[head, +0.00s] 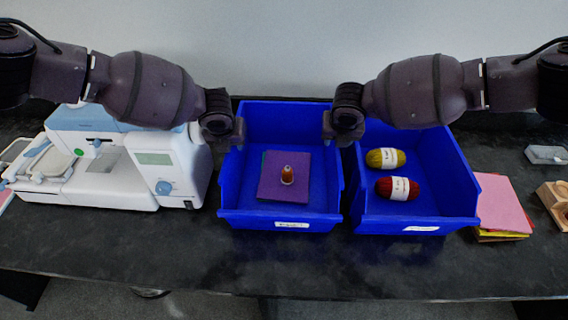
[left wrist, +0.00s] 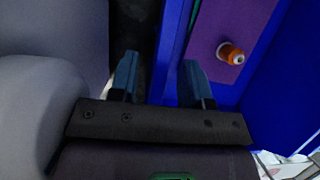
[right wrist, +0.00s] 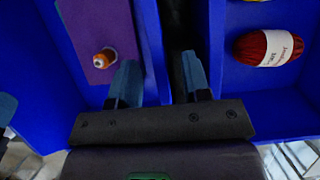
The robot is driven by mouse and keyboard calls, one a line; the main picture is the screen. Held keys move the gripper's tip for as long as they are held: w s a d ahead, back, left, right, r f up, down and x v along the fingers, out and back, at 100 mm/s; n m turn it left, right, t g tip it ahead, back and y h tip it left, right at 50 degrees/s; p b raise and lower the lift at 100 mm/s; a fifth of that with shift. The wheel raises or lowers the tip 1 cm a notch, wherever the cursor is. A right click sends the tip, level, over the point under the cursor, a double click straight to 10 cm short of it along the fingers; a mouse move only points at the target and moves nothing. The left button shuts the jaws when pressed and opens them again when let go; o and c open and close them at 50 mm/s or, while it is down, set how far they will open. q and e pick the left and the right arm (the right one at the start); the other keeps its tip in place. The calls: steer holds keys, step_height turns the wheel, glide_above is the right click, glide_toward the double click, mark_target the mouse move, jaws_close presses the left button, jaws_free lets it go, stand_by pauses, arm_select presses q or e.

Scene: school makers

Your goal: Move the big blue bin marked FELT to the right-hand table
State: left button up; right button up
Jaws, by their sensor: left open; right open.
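The big blue bin (head: 280,224) with purple and teal felt sheets (head: 270,190) and a small orange-and-white spool-like item (head: 287,175) stands on the dark table. Its front label is too small to read surely. My left gripper (head: 237,138) is open at its left wall; in the left wrist view the fingers (left wrist: 162,72) lie either side of that wall (left wrist: 174,45). My right gripper (head: 331,132) is open at its right wall; in the right wrist view the fingers (right wrist: 156,72) lie either side of that wall (right wrist: 149,40). I cannot tell whether the fingers touch the walls.
A second blue bin (head: 415,226) with yellow yarn (head: 385,158) and red yarn (head: 397,188) stands close on the right, with a narrow gap. A white sewing machine (head: 110,165) is close on the left. Coloured sheets (head: 502,205) lie farther right. The table's front strip (head: 150,245) is clear.

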arm_select(q)
steer(key=shift+x, duration=1.1)
arm_select(e)
steer(key=shift+x, duration=1.15)
arm_select(q)
jaws_close()
arm_select(e)
jaws_close()
steer(key=shift+r, duration=0.1)
